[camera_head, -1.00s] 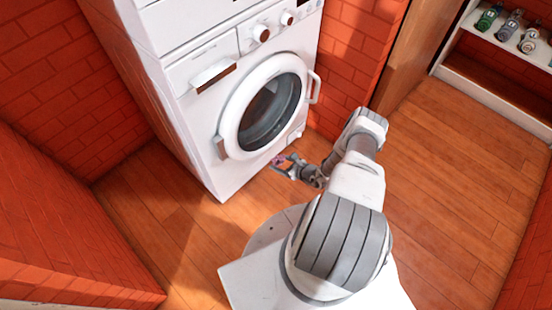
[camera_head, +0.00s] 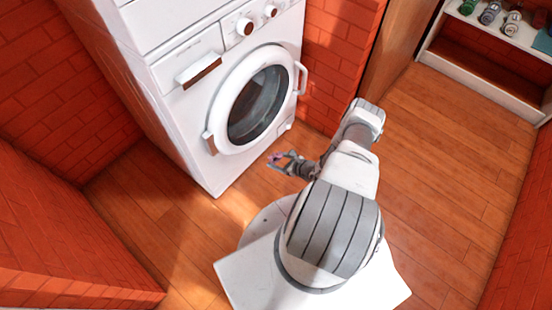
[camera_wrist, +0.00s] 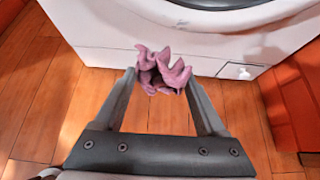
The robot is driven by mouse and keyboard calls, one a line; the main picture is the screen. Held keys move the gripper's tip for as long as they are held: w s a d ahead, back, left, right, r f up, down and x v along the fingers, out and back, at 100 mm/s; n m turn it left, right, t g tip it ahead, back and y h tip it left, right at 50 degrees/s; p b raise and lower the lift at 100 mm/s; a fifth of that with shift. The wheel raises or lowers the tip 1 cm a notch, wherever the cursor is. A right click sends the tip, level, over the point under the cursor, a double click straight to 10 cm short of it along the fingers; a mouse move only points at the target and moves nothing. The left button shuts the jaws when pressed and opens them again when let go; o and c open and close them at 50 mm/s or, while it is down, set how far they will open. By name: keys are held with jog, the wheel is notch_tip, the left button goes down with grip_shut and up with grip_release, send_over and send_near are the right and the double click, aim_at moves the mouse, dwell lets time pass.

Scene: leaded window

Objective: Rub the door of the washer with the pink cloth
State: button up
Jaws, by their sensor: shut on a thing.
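The white washer (camera_head: 187,120) stands against the brick wall, upper left of centre in the head view. Its round door (camera_head: 256,98) has a white ring and dark glass and looks closed. In the wrist view the lower edge of the door (camera_wrist: 222,12) shows at the top. My gripper (camera_head: 276,158) is low in front of the washer, below the door and apart from it. It is shut on the crumpled pink cloth (camera_wrist: 162,70), which also shows as a small pink patch in the head view (camera_head: 273,156).
Red brick walls (camera_head: 60,200) stand left and behind the washer. A white shelf (camera_head: 478,72) with several bottles (camera_head: 490,13) is at the upper right. The wooden floor (camera_head: 440,170) is clear to the right and in front of the washer.

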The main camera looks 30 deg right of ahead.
aim_at(261, 140)
dwell(0.3)
jog(key=w+a+b, duration=0.1)
jog(key=w+a, duration=0.1)
jog(key=w, duration=0.4)
jog(key=shift+w+a+b, duration=0.15)
jog(key=shift+w+b, duration=0.1)
jog(key=shift+b, duration=0.1)
jog(key=shift+w+a+b, duration=0.2)
jog(key=shift+w, duration=0.35)
jog(key=shift+w+a+b, duration=0.2)
jog(key=shift+w, duration=0.35)
dwell(0.7)
jog(key=shift+d, duration=0.1)
jog(key=d+b, duration=0.1)
jog(key=w+d+b, duration=0.1)
jog(key=d+b, duration=0.1)
jog(key=shift+w+d, duration=0.1)
jog(key=shift+d, duration=0.15)
jog(key=shift+w, duration=0.15)
